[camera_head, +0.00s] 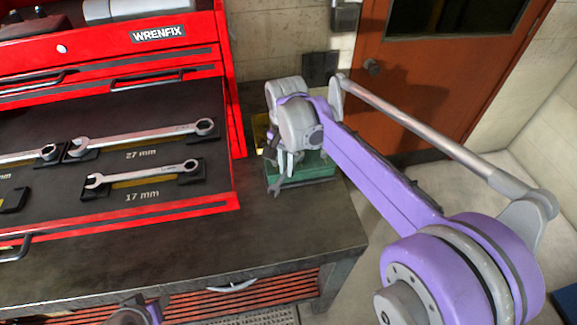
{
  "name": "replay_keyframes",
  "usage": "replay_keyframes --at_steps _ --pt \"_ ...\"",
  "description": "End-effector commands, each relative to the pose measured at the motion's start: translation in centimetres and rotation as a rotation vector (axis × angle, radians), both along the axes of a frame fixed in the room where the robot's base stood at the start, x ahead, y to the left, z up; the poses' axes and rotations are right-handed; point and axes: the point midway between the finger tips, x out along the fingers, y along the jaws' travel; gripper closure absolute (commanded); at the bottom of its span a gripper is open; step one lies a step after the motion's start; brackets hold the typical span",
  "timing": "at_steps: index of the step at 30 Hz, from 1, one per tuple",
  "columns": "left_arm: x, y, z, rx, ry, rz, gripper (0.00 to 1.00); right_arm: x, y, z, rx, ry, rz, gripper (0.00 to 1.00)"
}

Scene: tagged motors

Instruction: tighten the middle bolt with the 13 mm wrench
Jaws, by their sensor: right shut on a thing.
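My right gripper (286,168) is at the right end of the workbench, in front of a green block-like thing (312,172) that may be part of a motor. It is shut on a small grey wrench (276,189), whose open jaw points down and to the left. No size mark is readable on this wrench. The arm hides most of what is behind the gripper. No bolt can be made out. The jaws of my left gripper are not seen; only a purple and dark part of mine shows at the bottom edge.
A red toolbox (232,110) with an open drawer stands on the dark workbench (200,255). The drawer holds a 27 mm wrench (140,137), a 17 mm wrench (140,174) and a dark holder (12,200). The bench front is clear. An orange door (440,80) stands behind.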

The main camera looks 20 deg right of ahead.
Motion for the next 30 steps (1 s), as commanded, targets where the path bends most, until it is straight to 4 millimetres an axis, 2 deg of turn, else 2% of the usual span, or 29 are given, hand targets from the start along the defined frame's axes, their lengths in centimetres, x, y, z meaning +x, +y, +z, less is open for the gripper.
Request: replay_keyframes --at_steps 12,30 --pt "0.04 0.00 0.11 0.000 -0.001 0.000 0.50 0.95 0.51 0.05 -0.001 -0.002 -0.141 1.00" --pt "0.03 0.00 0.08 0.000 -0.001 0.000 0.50 0.53 0.29 0.03 -0.002 -0.001 -0.080 1.00"
